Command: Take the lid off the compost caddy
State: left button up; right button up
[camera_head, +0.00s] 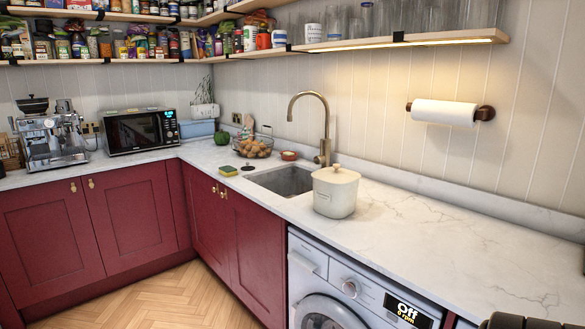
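The compost caddy (333,197) is a cream, rounded bin standing upright on the white worktop, just right of the sink and near the front edge. Its cream lid (336,175) sits on top, with a small knob in the middle. No gripper is near the caddy or touching it. My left gripper is not in view. A dark grey part, seemingly of my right arm or gripper, just shows at the bottom right edge. Its fingers cannot be made out.
The sink (283,181) and a brass tap (324,140) are left of and behind the caddy. A basket of brown items (253,148) and a yellow sponge (229,170) lie farther left. The worktop (440,235) to the right is clear. A washing machine (345,290) is below.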

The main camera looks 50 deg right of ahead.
aim_at(335, 174)
jog(key=z, duration=0.2)
jog(key=i, duration=1.9)
jog(key=z, duration=0.7)
